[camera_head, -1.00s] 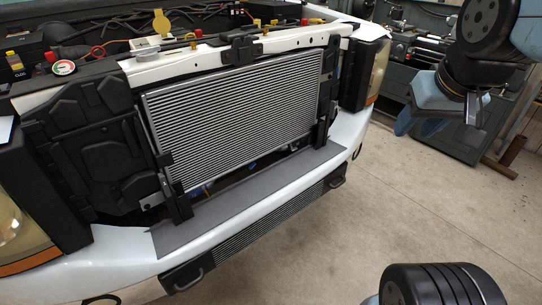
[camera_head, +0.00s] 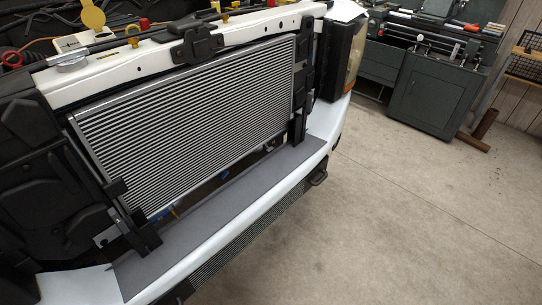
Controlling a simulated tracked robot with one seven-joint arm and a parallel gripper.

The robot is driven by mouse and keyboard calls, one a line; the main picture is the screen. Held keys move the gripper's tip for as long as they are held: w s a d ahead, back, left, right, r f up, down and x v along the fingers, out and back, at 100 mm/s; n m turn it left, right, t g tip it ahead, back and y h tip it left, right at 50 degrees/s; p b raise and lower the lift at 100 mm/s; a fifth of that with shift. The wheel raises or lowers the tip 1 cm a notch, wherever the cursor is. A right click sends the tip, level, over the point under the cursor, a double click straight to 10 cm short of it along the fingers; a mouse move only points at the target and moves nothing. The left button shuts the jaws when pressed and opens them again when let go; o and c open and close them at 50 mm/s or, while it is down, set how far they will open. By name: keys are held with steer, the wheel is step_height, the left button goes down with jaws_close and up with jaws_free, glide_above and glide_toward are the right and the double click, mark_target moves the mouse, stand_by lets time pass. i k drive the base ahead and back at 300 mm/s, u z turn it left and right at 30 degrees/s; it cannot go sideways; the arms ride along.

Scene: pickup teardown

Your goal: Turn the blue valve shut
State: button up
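The radiator (camera_head: 200,110) stands upright in the open front of the pickup, with bright horizontal fins. A small blue spot (camera_head: 224,174) shows in the dark gap under its lower edge, toward the right. It is too small to tell whether this is the blue valve or how it is turned. Another faint bluish bit (camera_head: 173,211) shows lower left in the same gap. My gripper is out of view.
A grey panel (camera_head: 190,228) and the white bumper (camera_head: 255,218) lie in front of the radiator. A black latch (camera_head: 195,44) sits on the white crossbar (camera_head: 125,76). Machine tools and a green cabinet (camera_head: 432,100) stand at the back right. The concrete floor (camera_head: 400,220) is clear.

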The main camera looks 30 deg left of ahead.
mark_target(225, 174)
steer(key=z, duration=0.15)
steer(key=k, duration=1.15)
steer(key=u, duration=1.5)
steer(key=i, duration=1)
steer(key=z, duration=0.05)
